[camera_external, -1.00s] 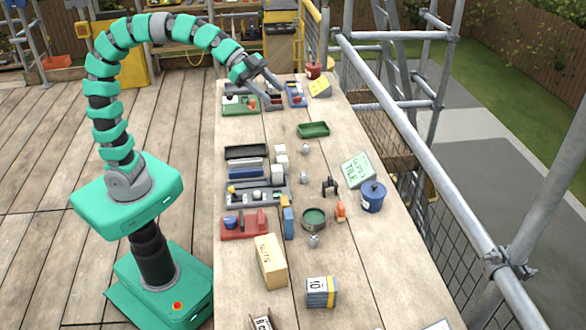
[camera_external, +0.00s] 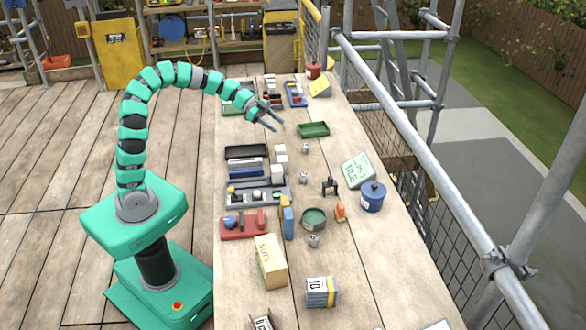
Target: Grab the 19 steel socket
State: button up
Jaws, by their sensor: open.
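Small grey metal pieces that look like sockets stand on the table: one (camera_external: 306,148) below the green tray, one (camera_external: 303,177) in the middle, and one (camera_external: 313,240) below the round tin. Their size marks are too small to read, so I cannot tell which is the 19. My gripper (camera_external: 276,123) is open and empty above the far part of the table, left of the green tray (camera_external: 313,129). Its fingers point to the lower right. It is apart from the grey pieces.
A grey rack (camera_external: 257,194), a red holder (camera_external: 244,224) and white blocks (camera_external: 279,161) line the left side. A round tin (camera_external: 314,219), a blue pot (camera_external: 373,197), a green sign (camera_external: 357,170) and a nuts box (camera_external: 270,261) stand nearer. Scaffold rails (camera_external: 430,170) border the right.

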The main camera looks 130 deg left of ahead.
jog(key=b, duration=0.1)
send_near(305, 145)
jog(key=shift+w+a+f, duration=0.2)
jog(key=shift+w+f, duration=0.4)
jog(key=shift+f, duration=0.25)
jog(key=shift+r+b+x, duration=0.15)
jog(key=shift+b+x, duration=0.3)
jog(key=shift+x, duration=1.05)
jog(key=shift+r+b+x, duration=0.15)
jog(key=shift+b+x, duration=0.3)
jog(key=shift+x, duration=1.1)
jog(key=shift+w, duration=0.2)
jog(key=shift+c, duration=0.3)
jog(key=c, duration=1)
